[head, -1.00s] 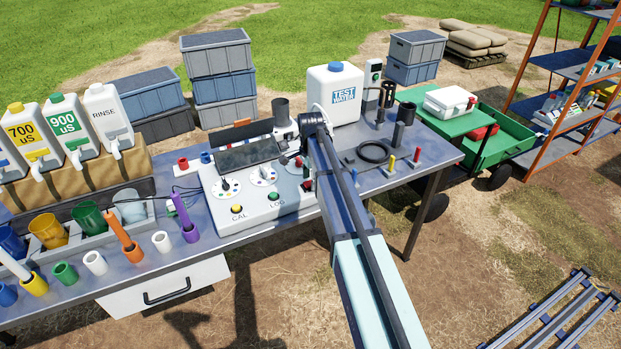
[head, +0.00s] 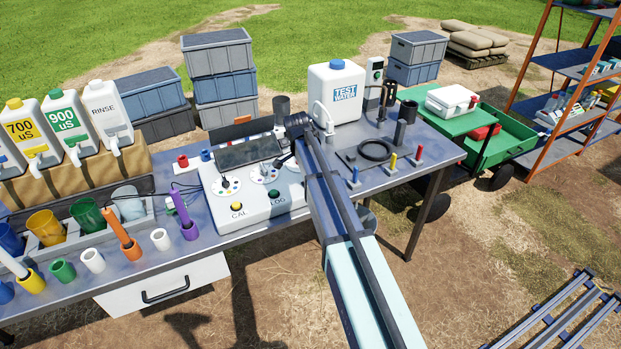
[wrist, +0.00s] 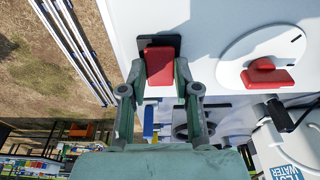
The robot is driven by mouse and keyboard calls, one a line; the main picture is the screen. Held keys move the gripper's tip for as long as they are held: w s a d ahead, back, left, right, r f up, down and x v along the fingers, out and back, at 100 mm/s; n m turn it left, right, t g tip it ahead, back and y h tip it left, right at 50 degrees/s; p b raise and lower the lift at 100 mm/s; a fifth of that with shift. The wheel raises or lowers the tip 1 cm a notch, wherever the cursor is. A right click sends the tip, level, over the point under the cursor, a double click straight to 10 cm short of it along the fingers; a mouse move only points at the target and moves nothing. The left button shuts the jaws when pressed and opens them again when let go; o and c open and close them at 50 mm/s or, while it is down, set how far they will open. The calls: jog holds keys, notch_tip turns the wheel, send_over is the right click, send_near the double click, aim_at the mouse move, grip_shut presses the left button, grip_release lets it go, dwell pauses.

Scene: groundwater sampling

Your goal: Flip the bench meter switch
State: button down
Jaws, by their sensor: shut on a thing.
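The bench meter is a white box (head: 225,212) on the table, with a dark screen, dials and CAL and LOG buttons. In the wrist view its white panel (wrist: 215,30) carries a red switch (wrist: 160,60) on a black plate. My gripper (wrist: 160,75) has its two grey-green fingers on either side of the red switch and is shut on it. In the head view my arm covers the meter's right end, so the switch and most of the gripper are hidden there.
A red knob (wrist: 267,76) on a white dial sits close right of the switch in the wrist view. The test water jug (head: 337,92) stands behind my arm. Purple (head: 185,218) and orange (head: 125,240) probes stand in holders to the left.

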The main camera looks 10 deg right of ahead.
jog(key=c, duration=0.8)
grip_release()
jog(key=shift+c, duration=0.2)
notch_tip(320, 180, up, 12)
jog(key=a, duration=0.2)
jog(key=shift+s+f, duration=0.15)
jog(key=shift+s, duration=0.15)
jog(key=shift+a, duration=0.1)
